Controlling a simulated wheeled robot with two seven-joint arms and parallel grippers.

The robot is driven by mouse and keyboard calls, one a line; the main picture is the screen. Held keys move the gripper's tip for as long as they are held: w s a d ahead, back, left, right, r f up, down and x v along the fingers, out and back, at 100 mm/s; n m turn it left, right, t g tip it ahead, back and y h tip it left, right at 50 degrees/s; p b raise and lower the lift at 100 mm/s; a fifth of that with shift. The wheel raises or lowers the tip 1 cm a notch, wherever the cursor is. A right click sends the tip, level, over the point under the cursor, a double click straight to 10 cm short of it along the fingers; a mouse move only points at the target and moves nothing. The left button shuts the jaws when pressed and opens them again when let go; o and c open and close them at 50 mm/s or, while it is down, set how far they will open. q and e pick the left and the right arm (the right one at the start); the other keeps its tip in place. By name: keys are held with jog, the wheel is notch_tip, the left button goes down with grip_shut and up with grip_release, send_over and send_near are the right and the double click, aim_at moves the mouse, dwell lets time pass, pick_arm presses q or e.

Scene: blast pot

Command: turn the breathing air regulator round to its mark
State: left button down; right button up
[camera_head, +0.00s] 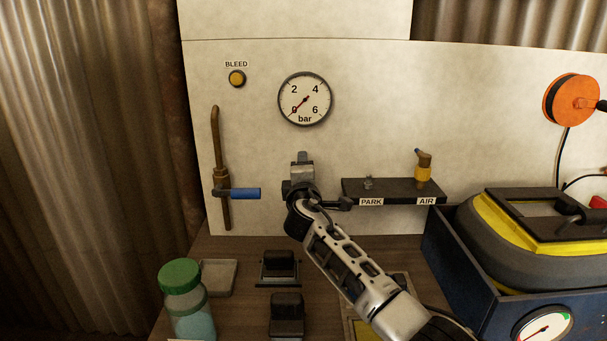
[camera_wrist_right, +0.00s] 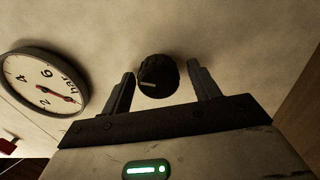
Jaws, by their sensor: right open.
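A dark round knob, which I take to be the breathing air regulator (camera_wrist_right: 158,77), sits on the pale panel in the right wrist view. It has a ribbed rim and a light pointer line on its face. My right gripper (camera_wrist_right: 163,85) is open, with one finger on each side of the knob and visible gaps between. In the head view my right gripper (camera_head: 302,163) is at the panel below the gauge and hides the knob. I cannot make out the knob's mark. My left gripper is not in view.
The bar gauge (camera_head: 305,98) is above my gripper, its red needle near 0. The blue-handled lever (camera_head: 245,193) is to the left, the PARK/AIR shelf (camera_head: 392,191) to the right. A green-lidded jar (camera_head: 182,300) and dark blocks stand on the bench below.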

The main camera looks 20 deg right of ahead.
jog(key=v, duration=1.6)
jog(key=shift+b, duration=0.4)
